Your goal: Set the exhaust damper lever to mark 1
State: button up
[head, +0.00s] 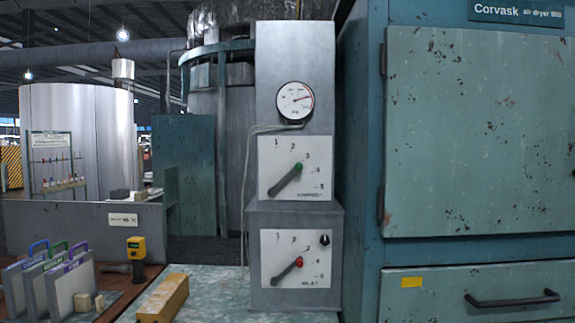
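Two lever plates sit one above the other on a grey metal column. The upper white plate (266,170) bears marks 1 to 5 in an arc, 1 at the top left and 5 at the lower right. Its dark lever (285,181) ends in a green knob and points up and right, at about mark 3. The lower white plate (270,245) has a similar scale. Its dark lever (287,273) ends in a red knob and also points at about mark 3. The captions under the levers are too small to read surely. My gripper is not in view.
A round gauge (295,100) sits above the plates, and a small black knob (324,240) is on the lower plate. A blue dryer cabinet (475,140) stands close on the right. A yellow block (164,298) lies on the speckled bench at the left front.

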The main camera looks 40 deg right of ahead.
aim_at(298, 167)
jog(key=z, duration=0.95)
jog(key=i, duration=0.9)
jog(key=z, duration=0.85)
